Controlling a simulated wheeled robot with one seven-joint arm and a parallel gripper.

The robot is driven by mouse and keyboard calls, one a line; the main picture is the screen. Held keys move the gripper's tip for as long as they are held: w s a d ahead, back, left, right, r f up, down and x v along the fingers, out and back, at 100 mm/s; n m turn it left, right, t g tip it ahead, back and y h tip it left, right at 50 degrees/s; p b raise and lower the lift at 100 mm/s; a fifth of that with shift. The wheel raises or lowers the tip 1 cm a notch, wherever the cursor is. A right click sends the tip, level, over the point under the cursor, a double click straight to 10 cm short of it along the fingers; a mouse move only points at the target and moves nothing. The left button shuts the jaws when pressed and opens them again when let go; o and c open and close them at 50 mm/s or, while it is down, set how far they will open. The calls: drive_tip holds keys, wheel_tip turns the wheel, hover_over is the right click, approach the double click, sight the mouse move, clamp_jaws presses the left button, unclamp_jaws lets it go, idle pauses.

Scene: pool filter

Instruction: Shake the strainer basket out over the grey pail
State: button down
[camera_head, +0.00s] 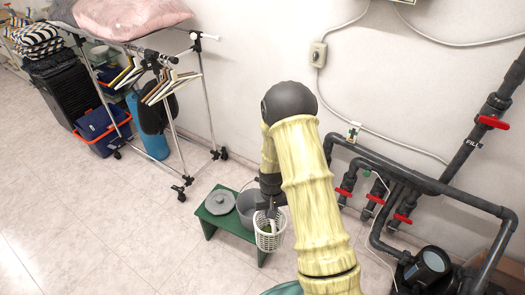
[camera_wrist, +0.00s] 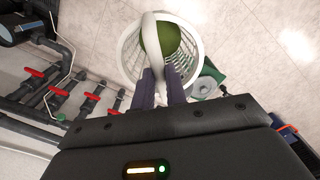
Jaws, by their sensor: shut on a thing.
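The white strainer basket (camera_head: 268,243) hangs from my gripper (camera_head: 270,210) by its handle, in front of the green stool. In the wrist view the basket (camera_wrist: 128,52) opens toward the camera, and my gripper (camera_wrist: 161,88) is shut on its white handle (camera_wrist: 150,40). A dark green mass (camera_wrist: 168,36) lies inside the basket. The grey pail (camera_head: 247,207) is just behind and left of the basket in the head view, partly hidden by my gripper. I cannot tell whether the pail stands on the stool or behind it.
A green stool (camera_head: 213,222) bears a round grey lid (camera_head: 220,201) left of the pail. Dark pipes with red valve handles (camera_head: 403,218) and a pump (camera_head: 428,265) stand at right. A clothes rack (camera_head: 207,95) stands at left. The tiled floor (camera_head: 110,220) is clear at front left.

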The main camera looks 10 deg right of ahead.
wheel_tip(320, 180, up, 9)
drive_tip(key=p, duration=0.9)
drive_tip(key=shift+s, duration=0.3)
drive_tip(key=shift+a, duration=0.1)
